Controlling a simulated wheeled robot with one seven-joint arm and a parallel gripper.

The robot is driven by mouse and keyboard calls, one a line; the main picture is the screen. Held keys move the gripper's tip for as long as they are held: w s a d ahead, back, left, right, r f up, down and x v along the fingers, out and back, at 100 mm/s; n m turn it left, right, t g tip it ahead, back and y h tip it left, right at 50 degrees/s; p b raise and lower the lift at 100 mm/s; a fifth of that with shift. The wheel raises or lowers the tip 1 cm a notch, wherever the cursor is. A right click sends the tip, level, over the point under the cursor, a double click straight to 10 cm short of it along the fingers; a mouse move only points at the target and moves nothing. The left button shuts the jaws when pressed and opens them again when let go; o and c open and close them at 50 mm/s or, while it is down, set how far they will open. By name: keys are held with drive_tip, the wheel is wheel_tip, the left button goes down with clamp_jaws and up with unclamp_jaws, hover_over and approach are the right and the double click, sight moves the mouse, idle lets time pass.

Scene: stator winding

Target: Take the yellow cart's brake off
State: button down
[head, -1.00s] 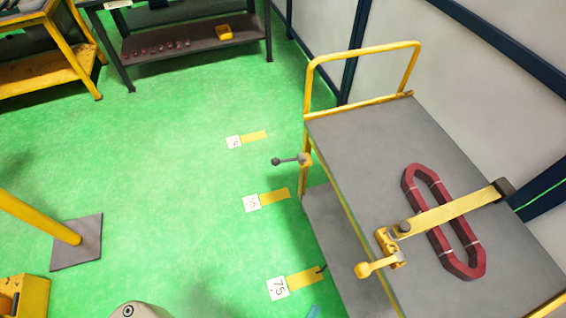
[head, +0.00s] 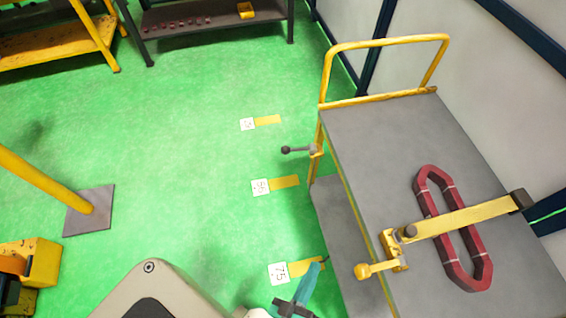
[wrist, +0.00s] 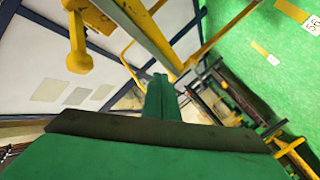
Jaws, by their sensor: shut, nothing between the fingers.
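The yellow cart (head: 334,75) stands on the right in the head view, with a grey deck and a yellow push frame. My gripper (head: 318,267) is at the bottom of the head view, left of the cart's side and apart from the lever. Its green fingers (wrist: 161,88) are shut and empty in the wrist view. The lever cannot be made out in the wrist view.
A red coil (head: 432,220) lies on the deck under a yellow clamp bar (head: 465,215) with a yellow handle (head: 375,269). The handle shows upper left in the wrist view (wrist: 79,50). Numbered floor labels (head: 260,187) lie left of the cart. Green floor there is clear.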

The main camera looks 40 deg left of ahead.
sight(298, 150)
drive_tip(key=w+a+f+n+g+y, duration=0.2)
drive_tip(key=w+a+f+n+y, duration=0.3)
drive_tip(key=w+a+n, duration=0.5)
drive_tip(key=w+a+f+n+g+y, duration=0.2)
drive_tip(key=w+a+f+n+y, duration=0.4)
drive_tip(key=w+a+f+n, duration=0.4)
drive_tip(key=a+n, duration=0.5)
drive_tip(key=n, duration=0.4)
drive_tip(key=shift+w+n, duration=0.35)
drive_tip(key=shift+n, duration=0.05)
drive_tip(key=shift+r, duration=0.1)
drive_tip(key=w+a+r, duration=0.3)
drive_tip(key=w+a, duration=0.3)
drive_tip(key=w, duration=0.2)
drive_tip(key=shift+w+a+r, duration=0.25)
drive_tip(key=shift+w+r, duration=0.15)
drive_tip(key=shift+a, duration=0.1)
